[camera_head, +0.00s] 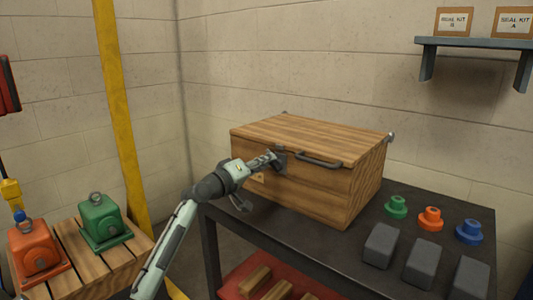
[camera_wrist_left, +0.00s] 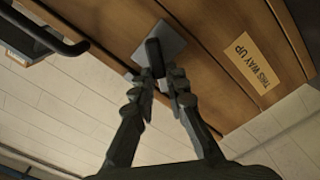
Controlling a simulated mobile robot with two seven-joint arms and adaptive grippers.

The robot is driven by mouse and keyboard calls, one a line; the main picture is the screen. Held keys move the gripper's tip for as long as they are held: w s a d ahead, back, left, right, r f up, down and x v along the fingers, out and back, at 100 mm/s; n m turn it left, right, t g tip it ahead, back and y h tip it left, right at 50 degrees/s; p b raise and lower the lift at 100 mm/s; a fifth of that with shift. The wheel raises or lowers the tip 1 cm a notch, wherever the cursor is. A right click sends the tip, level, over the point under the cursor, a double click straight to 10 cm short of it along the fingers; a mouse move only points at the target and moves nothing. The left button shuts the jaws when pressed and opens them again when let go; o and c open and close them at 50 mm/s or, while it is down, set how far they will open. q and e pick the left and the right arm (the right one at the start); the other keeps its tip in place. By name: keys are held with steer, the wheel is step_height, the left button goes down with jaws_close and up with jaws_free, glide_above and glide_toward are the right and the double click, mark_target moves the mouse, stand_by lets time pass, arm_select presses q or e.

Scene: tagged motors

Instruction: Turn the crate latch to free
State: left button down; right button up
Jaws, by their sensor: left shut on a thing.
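The wooden crate (camera_head: 340,188) stands on the dark table with its lid down. A dark handle bar (camera_head: 318,159) is on its front, and it also shows in the left wrist view (camera_wrist_left: 52,38). The latch is a dark knob (camera_wrist_left: 153,48) on a grey square plate (camera_wrist_left: 172,46), to the left of the handle in the head view. My left gripper (camera_head: 274,158) is at the crate front, its fingers shut on the latch knob. The fingertips (camera_wrist_left: 166,80) partly hide the knob. My right gripper is not in view.
Green (camera_head: 396,207), orange (camera_head: 430,218) and blue (camera_head: 469,231) parts and several dark grey blocks (camera_head: 380,245) lie on the table (camera_head: 290,228) right of the crate. Orange (camera_head: 36,250) and green (camera_head: 103,222) motors sit on a slatted pallet at left. A shelf (camera_head: 478,43) hangs at upper right.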

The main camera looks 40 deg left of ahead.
arm_select(q)
steer(key=shift+a+f+n+p, duration=0.1)
steer(key=shift+f+n+p, duration=0.15)
steer(key=shift+n, duration=0.95)
steer(key=shift+a+f+n+p, duration=0.1)
steer(key=shift+f+n+p, duration=0.1)
steer(key=shift+n, duration=1)
steer(key=shift+f+n+p, duration=0.2)
steer(key=shift+f+n, duration=0.05)
steer(key=shift+n, duration=0.95)
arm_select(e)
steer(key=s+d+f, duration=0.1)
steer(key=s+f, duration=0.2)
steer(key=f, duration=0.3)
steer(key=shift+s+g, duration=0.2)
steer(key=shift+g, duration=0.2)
arm_select(q)
steer(key=c, duration=1.5)
jaws_free()
steer(key=shift+c, duration=0.2)
